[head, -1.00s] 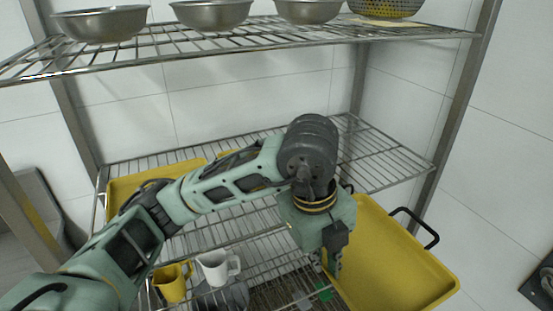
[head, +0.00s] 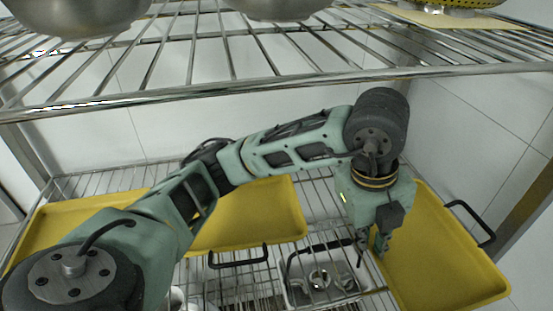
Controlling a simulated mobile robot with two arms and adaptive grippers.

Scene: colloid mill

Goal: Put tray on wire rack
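The tray looks held in the air, slightly tilted. The wire rack (head: 225,277) has a middle shelf bearing another yellow tray (head: 270,213) and a further yellow tray at the left (head: 72,222), both partly behind my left arm. My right gripper is not in view.
The upper wire shelf (head: 330,76) crosses close above my arm and holds metal bowls (head: 75,14) and a yellow colander (head: 455,4). A rack post (head: 525,190) stands at the right.

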